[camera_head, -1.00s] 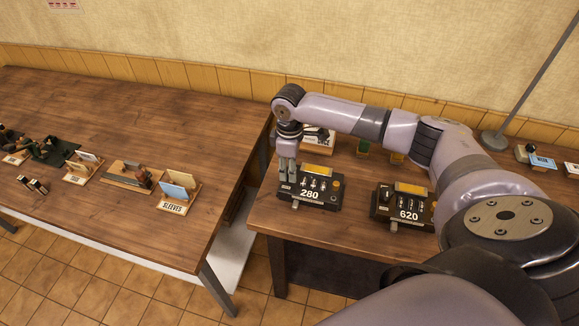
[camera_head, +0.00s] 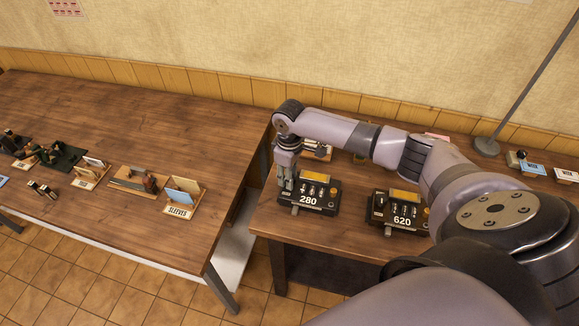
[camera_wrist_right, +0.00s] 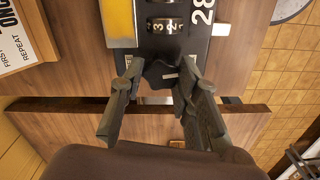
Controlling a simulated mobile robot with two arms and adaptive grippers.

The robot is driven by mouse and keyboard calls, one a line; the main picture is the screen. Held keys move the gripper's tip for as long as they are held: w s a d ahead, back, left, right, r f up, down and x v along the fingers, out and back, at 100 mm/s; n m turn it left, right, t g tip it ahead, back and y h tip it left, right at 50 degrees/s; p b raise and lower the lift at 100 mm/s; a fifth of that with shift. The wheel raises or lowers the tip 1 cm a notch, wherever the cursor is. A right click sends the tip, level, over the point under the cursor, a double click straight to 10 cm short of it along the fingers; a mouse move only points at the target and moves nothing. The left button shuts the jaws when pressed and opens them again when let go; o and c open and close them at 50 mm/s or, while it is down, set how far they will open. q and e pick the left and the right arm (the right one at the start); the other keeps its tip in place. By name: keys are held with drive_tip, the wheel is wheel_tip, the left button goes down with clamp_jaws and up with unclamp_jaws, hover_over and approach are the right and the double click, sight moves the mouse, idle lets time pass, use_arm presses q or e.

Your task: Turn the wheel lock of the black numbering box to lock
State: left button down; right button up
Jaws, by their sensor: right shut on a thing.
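The black numbering box marked 280 (camera_head: 322,192) sits at the left end of the right table. It has a yellow panel and several number wheels. Its wheel lock, a black knob with a pale mark (camera_wrist_right: 160,73), is at the box's end in the right wrist view. My right gripper (camera_head: 286,186) points down at the box's left end. In the wrist view the gripper (camera_wrist_right: 160,66) has a finger on each side of the knob and is shut on it. The fingers hide the knob in the head view. My left gripper is not in view.
A second black box marked 620 (camera_head: 400,211) stands to the right, beside my right arm. A sign board (camera_wrist_right: 22,38) is close by in the wrist view. The left table (camera_head: 120,226) holds several small items and a SLEEVES holder (camera_head: 183,197). A gap separates the tables.

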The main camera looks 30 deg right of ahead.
drive_tip(key=o, duration=1.1)
drive_tip(key=shift+o, duration=0.2)
wheel_tip(320, 180, up, 12)
idle(0.3)
